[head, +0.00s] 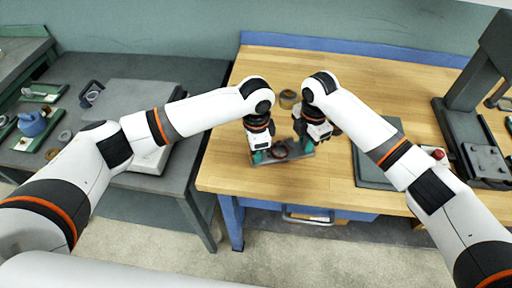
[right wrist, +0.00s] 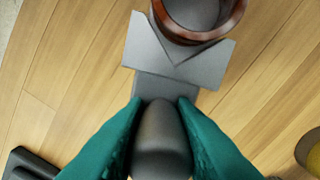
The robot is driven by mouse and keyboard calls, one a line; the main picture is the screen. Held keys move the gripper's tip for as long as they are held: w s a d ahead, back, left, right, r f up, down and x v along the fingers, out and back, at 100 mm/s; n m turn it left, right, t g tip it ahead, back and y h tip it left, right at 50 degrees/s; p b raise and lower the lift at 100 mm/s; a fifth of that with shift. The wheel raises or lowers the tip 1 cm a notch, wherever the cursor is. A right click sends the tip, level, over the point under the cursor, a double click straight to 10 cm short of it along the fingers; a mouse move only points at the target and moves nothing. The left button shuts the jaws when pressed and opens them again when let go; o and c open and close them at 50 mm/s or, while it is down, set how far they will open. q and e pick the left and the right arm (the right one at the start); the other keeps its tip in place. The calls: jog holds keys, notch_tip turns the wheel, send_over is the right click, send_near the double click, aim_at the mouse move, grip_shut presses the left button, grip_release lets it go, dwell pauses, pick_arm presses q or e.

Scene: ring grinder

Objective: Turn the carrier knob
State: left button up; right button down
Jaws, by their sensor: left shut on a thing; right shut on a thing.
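The grey carrier (head: 284,157) lies on the wooden table with a dark reddish-brown ring (head: 280,149) on it. In the right wrist view the ring (right wrist: 200,15) sits against the V-shaped jaw of the carrier (right wrist: 175,58). My right gripper (head: 308,147) is shut on the rounded dark grey knob (right wrist: 162,140) at the carrier's right end, with a teal finger on each side of it. My left gripper (head: 259,156) is shut at the carrier's left end; its exact grip is too small to tell.
A brass-coloured round part (head: 289,98) stands behind my grippers. A dark flat plate (head: 372,165) and a black machine (head: 470,120) are to the right. A grey side table (head: 190,190) with several small parts is to the left. The table's front edge is close.

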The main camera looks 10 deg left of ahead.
pick_arm(q)
jog(key=m, duration=0.4)
jog(key=shift+d+m, duration=0.1)
jog(key=shift+m, duration=2.7)
jog(key=o, duration=1)
notch_tip(320, 180, up, 12)
